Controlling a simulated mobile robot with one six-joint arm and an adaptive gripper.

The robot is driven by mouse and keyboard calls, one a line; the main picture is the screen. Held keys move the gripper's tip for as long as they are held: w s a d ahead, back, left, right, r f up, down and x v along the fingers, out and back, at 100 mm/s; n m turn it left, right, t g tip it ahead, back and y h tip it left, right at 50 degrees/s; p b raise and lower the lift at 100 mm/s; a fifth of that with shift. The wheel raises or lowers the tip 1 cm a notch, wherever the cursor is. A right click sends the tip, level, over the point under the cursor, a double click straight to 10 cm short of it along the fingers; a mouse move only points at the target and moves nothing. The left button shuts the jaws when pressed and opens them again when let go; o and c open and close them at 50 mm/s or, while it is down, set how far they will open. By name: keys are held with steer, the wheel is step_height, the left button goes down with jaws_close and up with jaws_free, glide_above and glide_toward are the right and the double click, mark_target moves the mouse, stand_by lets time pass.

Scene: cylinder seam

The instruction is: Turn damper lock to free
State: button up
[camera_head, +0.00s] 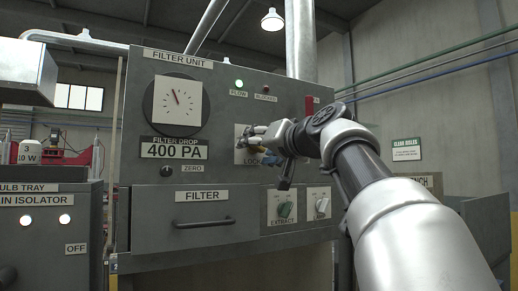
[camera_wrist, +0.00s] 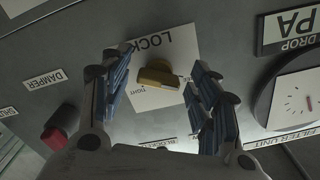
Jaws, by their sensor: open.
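The damper lock is a brass-yellow bar knob (camera_wrist: 158,76) on a white plate (camera_wrist: 178,42) marked LOCK in the wrist view. The word TIGHT shows just below the knob, and a partly hidden word ending in EE is at its right. My gripper (camera_wrist: 160,64) is open, with one blue-padded finger on each side of the knob. I see gaps between the fingers and the knob. In the head view my gripper (camera_head: 256,145) is at the lock plate (camera_head: 239,131) and hides most of the knob.
A red damper handle (camera_head: 309,105) is right of the lock; it also shows in the wrist view (camera_wrist: 60,122). A round gauge (camera_head: 177,105) and a 400 PA display (camera_head: 174,149) are at left. A filter drawer (camera_head: 204,209) and the extract switch (camera_head: 284,208) are below.

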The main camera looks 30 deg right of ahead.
steer(key=shift+s, duration=0.1)
steer(key=s, duration=1.2)
steer(key=shift+d, duration=0.2)
steer(key=shift+w, duration=0.1)
